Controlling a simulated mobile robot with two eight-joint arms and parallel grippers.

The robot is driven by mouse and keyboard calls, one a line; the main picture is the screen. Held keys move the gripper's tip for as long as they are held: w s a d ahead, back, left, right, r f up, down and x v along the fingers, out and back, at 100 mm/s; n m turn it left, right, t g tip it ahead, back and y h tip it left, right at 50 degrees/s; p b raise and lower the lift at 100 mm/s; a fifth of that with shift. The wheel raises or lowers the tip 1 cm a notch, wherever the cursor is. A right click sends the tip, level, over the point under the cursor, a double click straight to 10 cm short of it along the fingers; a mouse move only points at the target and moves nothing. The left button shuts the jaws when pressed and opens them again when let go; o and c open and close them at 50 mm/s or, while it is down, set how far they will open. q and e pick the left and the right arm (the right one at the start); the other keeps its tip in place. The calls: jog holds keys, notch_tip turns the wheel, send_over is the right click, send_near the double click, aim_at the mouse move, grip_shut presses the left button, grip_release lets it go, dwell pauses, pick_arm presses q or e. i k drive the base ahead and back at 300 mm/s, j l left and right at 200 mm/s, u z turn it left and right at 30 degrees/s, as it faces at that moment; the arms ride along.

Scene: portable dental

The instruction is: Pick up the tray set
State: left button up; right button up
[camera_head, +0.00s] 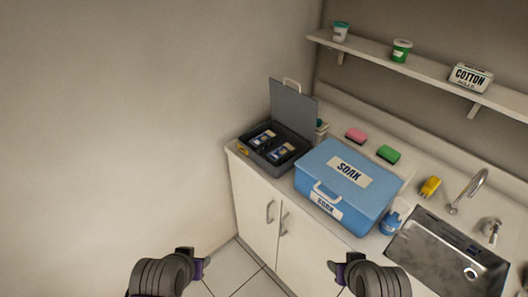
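An open grey case (262,157) stands at the left end of the counter, its lid (292,108) raised. Inside lie two blue-and-white labelled packs, a left one (263,138) and a right one (281,151). I cannot tell for sure whether these are the tray set. My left gripper (203,265) and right gripper (334,268) show at the bottom, in front of the cabinet and apart from everything on the counter. Nothing is seen held. Their fingers are too small and partly hidden to judge the opening.
A closed blue SOAK box (325,170) stands right of the case. A blue bottle (392,221), a sink (445,255) and a tap (468,190) are further right. Pink (356,135), green (388,154) and yellow (430,187) items lie behind. A shelf (420,73) hangs above.

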aim_at(262, 141)
jog(key=i+j+z, duration=0.1)
jog(key=z, duration=0.4)
jog(key=i+j+z, duration=0.1)
jog(key=z, duration=0.35)
jog(key=j+z, duration=0.2)
jog(key=z, duration=0.3)
jog(key=i+j+z, duration=0.1)
jog(key=j+z, duration=0.15)
jog(key=j, duration=0.3)
jog(key=j+z, duration=0.2)
jog(key=j, duration=1.2)
jog(key=i+z, duration=0.05)
